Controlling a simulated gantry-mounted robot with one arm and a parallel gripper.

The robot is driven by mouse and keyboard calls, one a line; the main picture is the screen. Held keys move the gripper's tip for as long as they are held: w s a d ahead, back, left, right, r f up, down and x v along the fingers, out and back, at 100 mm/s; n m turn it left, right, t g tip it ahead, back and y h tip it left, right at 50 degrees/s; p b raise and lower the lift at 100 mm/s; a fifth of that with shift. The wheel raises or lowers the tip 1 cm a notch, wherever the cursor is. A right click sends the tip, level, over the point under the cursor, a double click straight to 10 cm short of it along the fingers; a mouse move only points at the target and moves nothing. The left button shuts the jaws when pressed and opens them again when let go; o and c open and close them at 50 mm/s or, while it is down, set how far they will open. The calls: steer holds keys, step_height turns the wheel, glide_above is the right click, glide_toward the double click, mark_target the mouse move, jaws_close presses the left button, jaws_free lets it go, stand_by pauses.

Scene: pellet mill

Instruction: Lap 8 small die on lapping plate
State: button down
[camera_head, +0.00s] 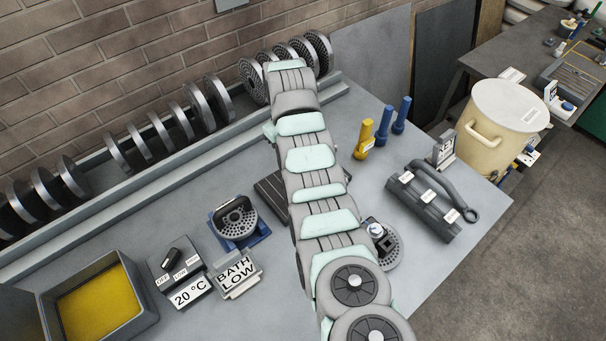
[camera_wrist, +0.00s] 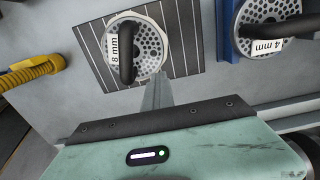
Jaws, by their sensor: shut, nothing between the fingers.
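The round die marked 8 mm (camera_wrist: 152,52) lies on the grooved lapping plate (camera_wrist: 188,30) in the wrist view. It has a perforated face and a dark arched handle. In the head view only part of the dark plate (camera_head: 270,194) shows left of my arm, and the die is hidden. My gripper (camera_wrist: 158,80) is shut and empty. Its fingertips appear by the die's lower edge in the wrist view, clear of the handle; I cannot tell their height above the plate. In the head view my arm hides the gripper.
A 4 mm die (camera_head: 236,220) sits on a blue stand left of the plate. Another perforated disc (camera_head: 388,247) lies right of my arm. Yellow (camera_head: 364,139) and blue (camera_head: 402,114) pegs, a dark roller (camera_head: 423,204), the BATH LOW sign (camera_head: 238,274) and a yellow bath (camera_head: 99,304) share the bench.

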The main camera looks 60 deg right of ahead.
steer(key=w+a+p, duration=0.1)
steer(key=w+a, duration=0.2)
steer(key=a, duration=0.2)
steer(key=shift+a+p, duration=0.25)
steer(key=shift+p, duration=0.05)
steer(key=shift+d, duration=0.2)
stand_by(0.3)
steer(key=d+b, duration=0.1)
steer(key=s+d+b, duration=0.1)
steer(key=d, duration=0.1)
steer(key=shift+d, duration=0.1)
steer(key=shift+w, duration=0.1)
stand_by(0.4)
